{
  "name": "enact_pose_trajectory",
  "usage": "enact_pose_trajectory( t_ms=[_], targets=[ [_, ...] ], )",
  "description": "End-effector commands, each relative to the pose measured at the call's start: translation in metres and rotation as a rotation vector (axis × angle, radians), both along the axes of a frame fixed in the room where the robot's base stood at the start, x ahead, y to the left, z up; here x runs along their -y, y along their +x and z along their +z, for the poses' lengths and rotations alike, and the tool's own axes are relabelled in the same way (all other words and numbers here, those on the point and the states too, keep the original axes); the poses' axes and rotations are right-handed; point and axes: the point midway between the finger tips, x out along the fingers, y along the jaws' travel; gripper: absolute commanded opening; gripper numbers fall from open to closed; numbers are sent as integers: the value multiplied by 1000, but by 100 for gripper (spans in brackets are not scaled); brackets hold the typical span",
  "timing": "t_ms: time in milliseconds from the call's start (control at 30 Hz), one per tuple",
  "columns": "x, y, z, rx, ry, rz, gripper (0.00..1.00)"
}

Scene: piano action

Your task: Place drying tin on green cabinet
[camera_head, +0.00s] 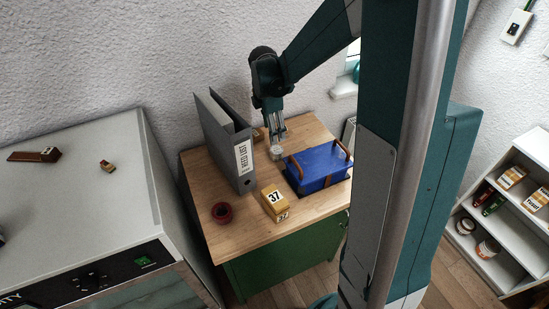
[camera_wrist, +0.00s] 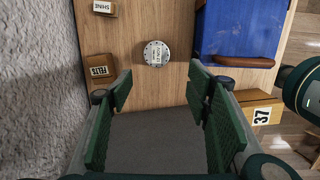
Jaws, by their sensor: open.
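A small round tin with a pale labelled lid (camera_head: 277,152) stands upright on the wooden top of the green cabinet (camera_head: 285,254), between the grey binder and the blue case. It also shows in the wrist view (camera_wrist: 157,53); its label is too small to read surely. My gripper (camera_head: 280,138) points down close above the tin in the head view. In the wrist view its green-padded fingers (camera_wrist: 158,92) are spread wide, with nothing held, and the tin lies beyond the fingertips, midway between them. I cannot tell the exact height gap.
A tall grey binder (camera_head: 228,143) stands left of the tin. A blue case (camera_head: 319,166) lies right of it. A yellow box marked 37 (camera_head: 274,203) and a dark red ring (camera_head: 222,213) are nearer the front. Small boxes, including FELTS (camera_wrist: 99,69), sit close by.

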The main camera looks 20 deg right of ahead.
Motion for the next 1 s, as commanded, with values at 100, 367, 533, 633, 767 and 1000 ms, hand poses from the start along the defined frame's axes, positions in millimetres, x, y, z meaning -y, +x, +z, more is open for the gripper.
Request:
enact_pose_trajectory(
  t_ms=[100, 367, 533, 633, 767, 1000],
  targets=[
    [-7, -12, 17, 33, 6, -62, 49],
    [-24, -39, 54, 114, 30, -226, 49],
    [-34, -58, 75, 167, 54, -334, 49],
    [-40, -69, 86, 197, 70, -397, 49],
    [-48, -85, 100, 235, 92, -477, 49],
    [-60, -113, 120, 300, 140, -621, 49]
  ],
)
